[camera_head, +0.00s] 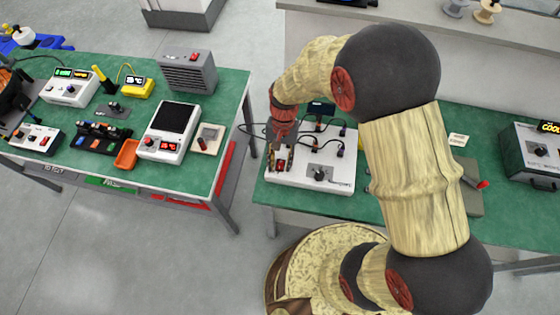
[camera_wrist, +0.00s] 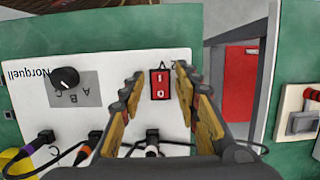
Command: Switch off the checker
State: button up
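The checker is a white box (camera_head: 338,181) marked "Norquell" on the green bench; its white panel also fills much of the wrist view (camera_wrist: 110,65). It has a black knob (camera_wrist: 65,79) with positions A, B and C. A red rocker switch (camera_wrist: 160,85) marked I and O sits near its edge; which side is pressed I cannot tell. My gripper (camera_head: 280,157) is over the switch end of the checker. In the wrist view my gripper (camera_wrist: 158,75) is open, one finger on each side of the switch, with nothing between them. Whether the tips touch the panel is unclear.
A floor gap separates the benches.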

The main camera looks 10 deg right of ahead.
jog(key=v, duration=1.2)
dwell(0.6)
